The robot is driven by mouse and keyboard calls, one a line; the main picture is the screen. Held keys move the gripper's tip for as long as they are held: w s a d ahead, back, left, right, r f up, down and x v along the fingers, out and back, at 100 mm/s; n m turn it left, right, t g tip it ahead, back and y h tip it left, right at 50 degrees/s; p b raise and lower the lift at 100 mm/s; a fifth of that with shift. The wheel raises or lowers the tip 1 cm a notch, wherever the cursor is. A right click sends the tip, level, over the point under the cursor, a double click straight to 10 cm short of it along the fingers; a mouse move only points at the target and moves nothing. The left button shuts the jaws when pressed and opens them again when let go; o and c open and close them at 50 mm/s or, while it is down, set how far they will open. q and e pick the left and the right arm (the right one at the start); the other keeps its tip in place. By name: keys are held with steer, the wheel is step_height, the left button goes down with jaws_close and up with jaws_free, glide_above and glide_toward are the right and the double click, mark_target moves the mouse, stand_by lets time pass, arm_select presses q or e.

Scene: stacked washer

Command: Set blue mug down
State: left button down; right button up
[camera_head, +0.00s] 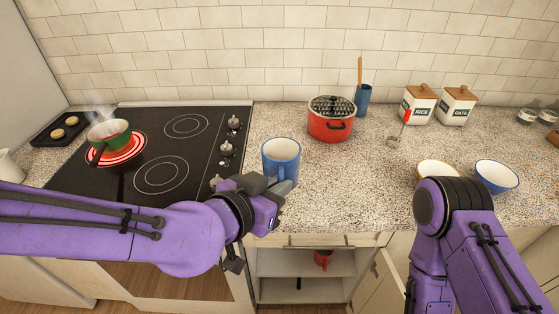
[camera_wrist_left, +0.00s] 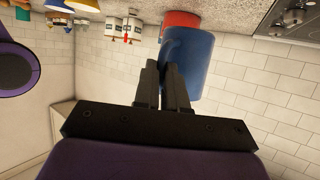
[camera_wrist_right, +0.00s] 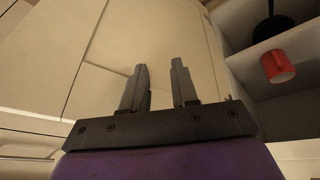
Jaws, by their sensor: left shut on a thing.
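The blue mug (camera_head: 281,156) is upright at the front of the speckled counter, just right of the cooktop; I cannot tell whether its base touches the counter. My left gripper (camera_head: 274,190) is shut on the mug at its near side. In the left wrist view the mug (camera_wrist_left: 188,60) shows beyond the fingertips (camera_wrist_left: 165,75), which are close together at its side. The handle is mostly hidden there. My right gripper (camera_wrist_right: 160,85) shows in the right wrist view with its fingers apart and nothing between them, in front of pale cabinet fronts.
A red pot (camera_head: 331,122) stands behind the mug to the right. The black cooktop (camera_head: 205,150) carries a steaming pan (camera_head: 109,134) on a glowing burner. Two bowls, one blue (camera_head: 496,177), sit at the right. Counter (camera_head: 345,180) between is clear. An open cabinet below holds a red mug (camera_wrist_right: 278,66).

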mark_target(268, 174)
arm_select(q)
steer(key=w+f, duration=0.1)
steer(key=w, duration=0.1)
steer(key=w+f, duration=0.1)
steer(key=w, duration=0.2)
steer(key=w+f, duration=0.1)
steer(key=w, duration=0.1)
steer(key=shift+w+a, duration=0.15)
steer(key=shift+w, duration=0.25)
steer(key=w+f, duration=0.2)
steer(key=f, duration=0.1)
steer(key=w+f, duration=0.1)
steer(key=f, duration=0.2)
steer(key=w+f, duration=0.2)
steer(key=f, duration=0.1)
steer(key=shift+w+a+f+p, duration=0.1)
steer(key=shift+w+f+p, duration=0.1)
steer(key=shift+w+p, duration=0.15)
steer(key=shift+w+f, duration=0.1)
steer(key=shift+w, duration=0.05)
steer(key=shift+f, duration=0.1)
steer(key=c, duration=1.2)
jaws_free()
steer(key=shift+s+a+r, duration=0.15)
steer(key=shift+s+r, duration=0.1)
steer(key=shift+s, duration=0.05)
steer(key=b+v, duration=0.1)
steer(key=v, duration=1)
steer(key=shift+s+a, duration=0.2)
steer(key=shift+s, duration=0.05)
